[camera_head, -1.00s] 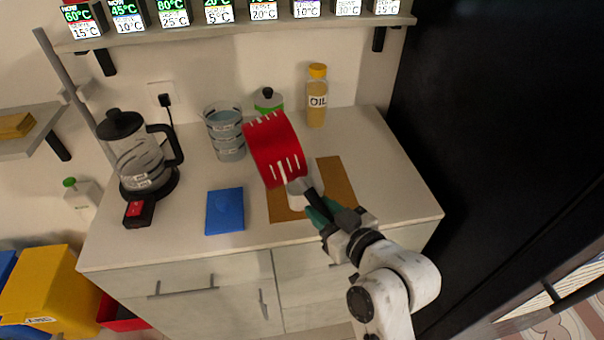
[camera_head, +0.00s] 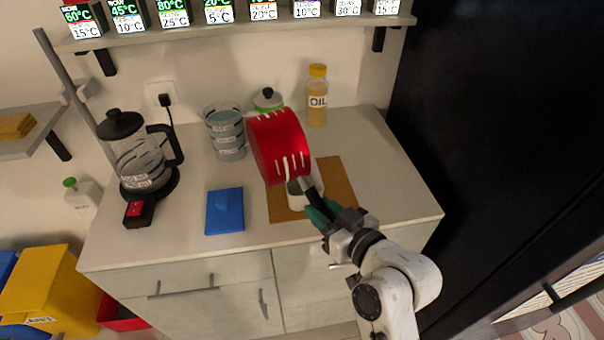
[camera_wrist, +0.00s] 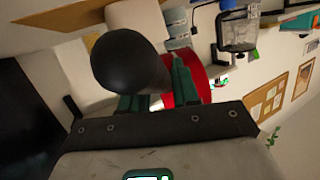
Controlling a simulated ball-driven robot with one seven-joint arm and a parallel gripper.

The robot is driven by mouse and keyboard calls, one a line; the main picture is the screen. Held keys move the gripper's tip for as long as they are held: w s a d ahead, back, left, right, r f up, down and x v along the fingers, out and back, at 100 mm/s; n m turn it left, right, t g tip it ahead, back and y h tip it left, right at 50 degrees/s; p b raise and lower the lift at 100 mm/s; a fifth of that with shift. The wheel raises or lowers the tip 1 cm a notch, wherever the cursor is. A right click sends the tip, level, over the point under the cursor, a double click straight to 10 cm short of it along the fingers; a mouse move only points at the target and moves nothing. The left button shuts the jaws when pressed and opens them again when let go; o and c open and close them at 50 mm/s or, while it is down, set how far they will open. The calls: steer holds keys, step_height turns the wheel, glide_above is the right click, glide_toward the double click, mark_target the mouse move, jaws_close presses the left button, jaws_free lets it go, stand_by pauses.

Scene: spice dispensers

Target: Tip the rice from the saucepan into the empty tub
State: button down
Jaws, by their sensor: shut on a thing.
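The red saucepan (camera_head: 280,148) with white marks on its side is held tilted above the counter; it also shows in the wrist view (camera_wrist: 200,84). My gripper (camera_head: 318,212) is shut on its black handle (camera_wrist: 125,62). A white tub (camera_head: 305,201) stands on the brown mat (camera_head: 338,180), below and partly behind the pan and handle. A pale rounded shape, probably the tub (camera_wrist: 138,18), shows beyond the handle in the wrist view. The inside of the pan and the tub's inside are hidden, so I cannot see any rice.
A clear measuring jug (camera_head: 226,140), a green-banded pot (camera_head: 268,98) and an oil bottle (camera_head: 317,98) stand behind. A coffee maker (camera_head: 140,160) is at left. The counter's right part is free.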

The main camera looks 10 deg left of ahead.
steer(key=shift+r+m+y+b, duration=0.1)
steer(key=shift+m+y+b, duration=0.1)
steer(key=shift+m+y, duration=0.7)
steer(key=shift+r+m+y+b, duration=0.1)
steer(key=shift+m+y+b, duration=0.15)
steer(key=shift+m, duration=1.15)
stand_by(2.5)
